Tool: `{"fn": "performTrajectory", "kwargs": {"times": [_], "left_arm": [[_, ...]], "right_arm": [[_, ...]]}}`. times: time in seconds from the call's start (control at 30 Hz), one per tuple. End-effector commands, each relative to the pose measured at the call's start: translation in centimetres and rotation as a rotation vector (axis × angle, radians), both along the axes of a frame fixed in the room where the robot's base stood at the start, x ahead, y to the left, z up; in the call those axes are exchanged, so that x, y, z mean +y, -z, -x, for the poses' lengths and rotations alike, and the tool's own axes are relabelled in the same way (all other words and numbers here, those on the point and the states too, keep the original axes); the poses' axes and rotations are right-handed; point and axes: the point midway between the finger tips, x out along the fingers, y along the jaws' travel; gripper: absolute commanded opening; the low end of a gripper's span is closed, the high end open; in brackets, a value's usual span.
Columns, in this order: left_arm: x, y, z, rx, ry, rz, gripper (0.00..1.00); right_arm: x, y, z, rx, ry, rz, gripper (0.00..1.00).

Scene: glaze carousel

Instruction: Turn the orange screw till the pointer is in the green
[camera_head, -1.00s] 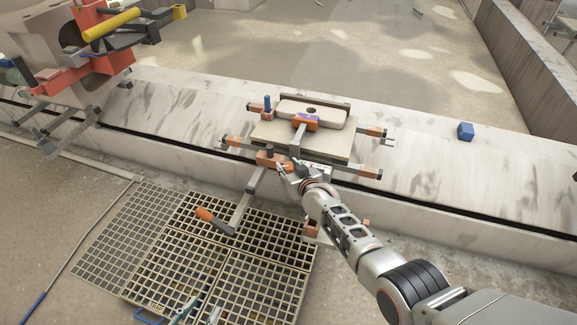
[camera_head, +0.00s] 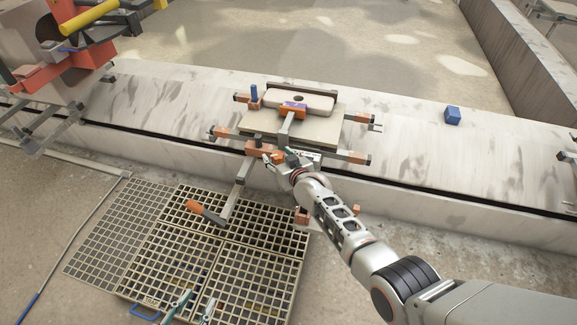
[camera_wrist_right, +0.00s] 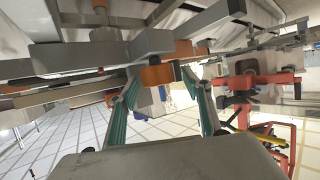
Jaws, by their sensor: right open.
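A clamp on the ledge has an orange block (camera_head: 262,148) on its front bar. My right gripper (camera_head: 273,159) is close in front of and just below this block. In the right wrist view, an orange knob-like part (camera_wrist_right: 157,75), likely the screw, lies between the open fingertips of the right gripper (camera_wrist_right: 163,82); I cannot tell whether they touch it. No pointer or green zone can be made out. My left gripper (camera_head: 192,307) shows only its teal fingertips, apart, over the grating at the bottom edge, far from the clamp.
A pale board (camera_head: 318,129) and a pink-beige block (camera_head: 318,103) lie within the clamp bars. An orange handle (camera_head: 207,214) hangs from a bar over the floor grating (camera_head: 255,262). A blue cube (camera_head: 453,115) sits on the ledge; a red machine (camera_head: 50,75) stands left.

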Motion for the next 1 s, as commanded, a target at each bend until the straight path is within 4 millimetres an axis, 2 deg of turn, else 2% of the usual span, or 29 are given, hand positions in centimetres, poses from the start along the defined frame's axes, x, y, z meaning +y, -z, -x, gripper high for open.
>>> {"fn": "performTrajectory", "kwargs": {"times": [0.47,0.8,1.0], "left_arm": [[0.0,0.0,-0.1,-0.001,-0.001,0.001,0.35],[0.0,0.0,-0.1,-0.001,-0.001,0.001,0.35],[0.0,0.0,-0.1,-0.001,-0.001,0.001,0.35]], "right_arm": [[-1.7,-1.8,4.0,-0.001,0.002,0.000,0.49],[-3.1,-3.4,7.7,-0.001,0.001,0.001,0.49],[-3.5,-4.0,9.0,0.000,0.000,-0.001,0.49]]}}
